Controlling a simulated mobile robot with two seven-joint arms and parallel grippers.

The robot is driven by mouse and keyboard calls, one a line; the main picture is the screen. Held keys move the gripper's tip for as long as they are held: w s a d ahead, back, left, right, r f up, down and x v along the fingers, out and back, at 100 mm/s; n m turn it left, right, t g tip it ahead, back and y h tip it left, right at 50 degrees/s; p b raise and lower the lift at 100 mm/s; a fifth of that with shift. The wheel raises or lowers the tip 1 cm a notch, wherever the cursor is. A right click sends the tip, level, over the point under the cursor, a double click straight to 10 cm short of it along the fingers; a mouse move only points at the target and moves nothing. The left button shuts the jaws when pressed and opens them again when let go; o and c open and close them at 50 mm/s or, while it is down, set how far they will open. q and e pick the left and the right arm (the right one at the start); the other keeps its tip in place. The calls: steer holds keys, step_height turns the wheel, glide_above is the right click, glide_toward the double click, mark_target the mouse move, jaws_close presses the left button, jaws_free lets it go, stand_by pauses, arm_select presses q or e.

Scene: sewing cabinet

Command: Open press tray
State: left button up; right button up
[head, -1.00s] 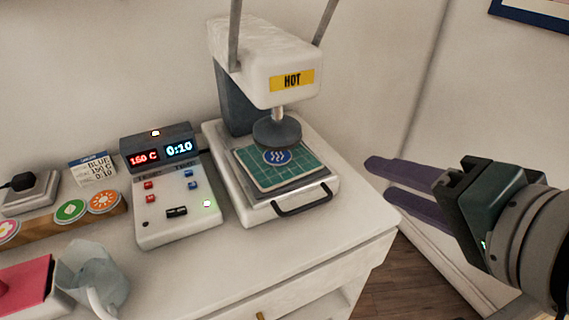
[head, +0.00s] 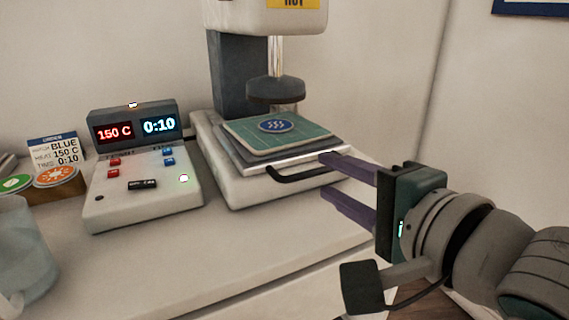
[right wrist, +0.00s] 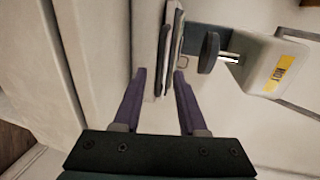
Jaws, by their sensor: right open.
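The press tray (head: 318,153) is a metal plate bearing a green mat (head: 300,137) with a round blue patch (head: 276,126). A black bar handle (head: 285,177) runs along its front. The tray sits over the white press base (head: 235,187), with the dark round press plate (head: 275,90) raised clear above the mat. My right gripper (head: 329,175) is open, its purple fingertips one above the other at the handle's right end. In the right wrist view, the open fingers (right wrist: 160,72) point at the tray's edge; I cannot tell whether the handle lies between them. My left gripper is not in view.
A control box (head: 150,190) with lit displays stands left of the press. A settings card (head: 53,150), round badges (head: 55,176) and a translucent jug (head: 22,250) are farther left. The counter in front of the press is clear. A wall stands behind.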

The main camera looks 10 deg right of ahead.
mark_target(319, 173)
steer(key=shift+b+x, duration=0.5)
steer(key=shift+x, duration=1.7)
jaws_close()
